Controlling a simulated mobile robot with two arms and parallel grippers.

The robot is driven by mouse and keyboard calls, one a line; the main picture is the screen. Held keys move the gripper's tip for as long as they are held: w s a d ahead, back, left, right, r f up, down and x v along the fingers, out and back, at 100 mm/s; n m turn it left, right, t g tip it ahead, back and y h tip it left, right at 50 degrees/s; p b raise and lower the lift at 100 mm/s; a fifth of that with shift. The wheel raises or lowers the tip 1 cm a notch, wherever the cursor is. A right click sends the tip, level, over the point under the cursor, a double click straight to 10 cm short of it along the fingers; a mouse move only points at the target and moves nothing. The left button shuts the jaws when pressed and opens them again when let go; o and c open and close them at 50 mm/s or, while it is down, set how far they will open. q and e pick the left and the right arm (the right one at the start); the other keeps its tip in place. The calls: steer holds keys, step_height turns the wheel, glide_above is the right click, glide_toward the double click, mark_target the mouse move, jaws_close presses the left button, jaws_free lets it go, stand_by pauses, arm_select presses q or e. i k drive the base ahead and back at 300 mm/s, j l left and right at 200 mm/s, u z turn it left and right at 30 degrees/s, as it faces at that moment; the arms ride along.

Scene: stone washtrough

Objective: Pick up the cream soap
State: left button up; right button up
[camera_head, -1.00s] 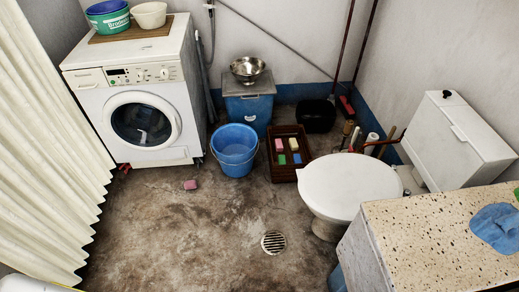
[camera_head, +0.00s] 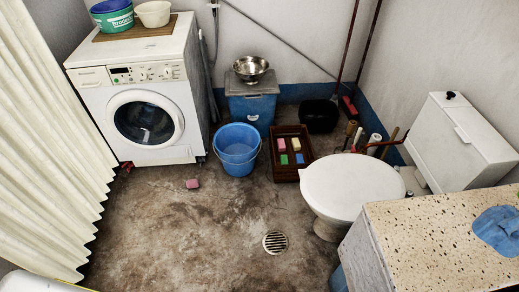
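The cream soap (camera_head: 296,144) lies in a dark brown crate (camera_head: 290,176) on the floor, left of the toilet. In the crate, a pink soap (camera_head: 281,145) is on its left, a green soap (camera_head: 284,159) is nearer and to the left, and a blue soap (camera_head: 300,158) is just in front of it. The soap's top is uncovered. Neither of my grippers is in view.
A blue bucket (camera_head: 237,151) stands left of the crate, and a white toilet (camera_head: 350,188) stands close on its right. A pink bar (camera_head: 192,184) lies on the floor. The floor around the drain (camera_head: 275,242) is clear. A speckled counter (camera_head: 430,240) fills the lower right.

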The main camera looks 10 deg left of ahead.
mark_target(296, 144)
steer(key=i+j, duration=0.25)
steer(key=i, duration=0.15)
steer(key=i+j+u, duration=0.1)
steer(key=i+j, duration=0.2)
steer(key=i, duration=0.15)
steer(key=i+j, duration=0.25)
steer(key=i, duration=0.15)
steer(key=u, duration=0.05)
